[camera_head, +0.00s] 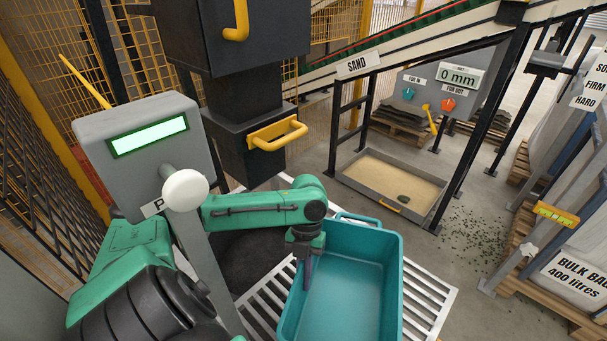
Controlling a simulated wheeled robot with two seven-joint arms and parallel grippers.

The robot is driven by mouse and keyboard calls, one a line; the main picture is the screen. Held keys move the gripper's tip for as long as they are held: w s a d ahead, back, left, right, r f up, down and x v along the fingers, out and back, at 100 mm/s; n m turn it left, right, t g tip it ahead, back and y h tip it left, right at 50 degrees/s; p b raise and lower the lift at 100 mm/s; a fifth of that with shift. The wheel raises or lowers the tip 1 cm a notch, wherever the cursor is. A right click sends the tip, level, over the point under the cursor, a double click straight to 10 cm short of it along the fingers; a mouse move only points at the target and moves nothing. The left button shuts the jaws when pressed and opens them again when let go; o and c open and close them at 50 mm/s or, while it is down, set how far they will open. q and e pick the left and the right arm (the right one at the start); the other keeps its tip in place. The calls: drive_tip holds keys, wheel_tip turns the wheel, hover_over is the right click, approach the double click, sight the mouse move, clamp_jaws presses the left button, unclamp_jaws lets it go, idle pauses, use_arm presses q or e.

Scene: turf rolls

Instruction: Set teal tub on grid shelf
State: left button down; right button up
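The teal tub (345,302) is at the bottom centre, open side up and empty as far as I see; its near end is cut off by the picture's edge. The white slatted grid shelf (268,307) shows on both sides of the tub. The tub is over the slats, but I cannot tell whether it rests on them. My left gripper (307,272) points down at the tub's left rim, with a dark finger showing on the inner side of the wall. The other finger is hidden, so its grip is unclear. My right gripper is out of view.
A grey post with a lit screen (149,136) and a white knob (185,190) stands left of the tub. A dark machine with a yellow handle (277,135) is behind my arm. A sand tray (391,183) lies beyond the tub; bulk bags (575,277) stand right.

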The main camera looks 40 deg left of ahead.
use_arm(q)
wheel_tip(320, 180, down, 3)
drive_tip(key=shift+r, duration=0.15)
drive_tip(key=c, duration=1)
unclamp_jaws()
drive_tip(key=shift+c, duration=0.2)
drive_tip(key=v, duration=0.7)
drive_tip(key=shift+w+a+r, duration=0.1)
drive_tip(key=shift+r, duration=0.15)
